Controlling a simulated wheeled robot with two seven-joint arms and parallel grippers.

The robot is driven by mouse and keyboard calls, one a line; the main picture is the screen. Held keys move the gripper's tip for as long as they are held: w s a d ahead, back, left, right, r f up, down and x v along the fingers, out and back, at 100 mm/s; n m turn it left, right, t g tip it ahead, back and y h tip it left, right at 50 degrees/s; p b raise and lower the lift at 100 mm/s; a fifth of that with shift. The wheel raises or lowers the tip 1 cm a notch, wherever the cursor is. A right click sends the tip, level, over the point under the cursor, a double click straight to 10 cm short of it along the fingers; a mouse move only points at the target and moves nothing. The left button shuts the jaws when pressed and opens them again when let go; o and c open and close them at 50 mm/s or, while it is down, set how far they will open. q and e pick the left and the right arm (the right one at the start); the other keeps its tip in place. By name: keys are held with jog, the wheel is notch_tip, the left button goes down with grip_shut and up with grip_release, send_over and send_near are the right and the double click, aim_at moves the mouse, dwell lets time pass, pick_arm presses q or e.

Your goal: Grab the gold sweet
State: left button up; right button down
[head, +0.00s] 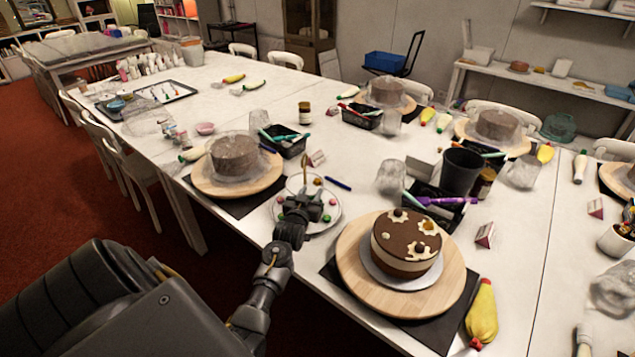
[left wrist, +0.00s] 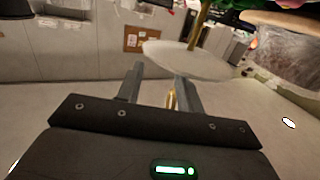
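A tiered sweet stand (head: 276,212) with a gold stem (head: 304,167) stands near the table edge. Small pink and green sweets lie around its lower plate. A small gold sweet (head: 318,181) shows at the right of the upper plate. My left gripper (head: 303,198) is over the near side of the stand and hides part of it. In the left wrist view my left gripper (left wrist: 159,82) has its fingers apart. A slim gold piece (left wrist: 171,100) shows by the right finger; it looks like part of the stand's stem, but I cannot be sure. My right gripper is not in view.
A decorated chocolate cake (head: 405,240) on a wooden turntable (head: 358,275) stands to the right. Another cake (head: 234,156) on a turntable stands behind left.

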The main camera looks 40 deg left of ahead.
aim_at(316, 183)
pick_arm(q)
jog(key=shift+p+x, duration=0.7)
jog(key=shift+x, duration=1.9)
jog(key=shift+d, duration=0.1)
jog(key=shift+r, duration=0.1)
jog(key=c, duration=0.7)
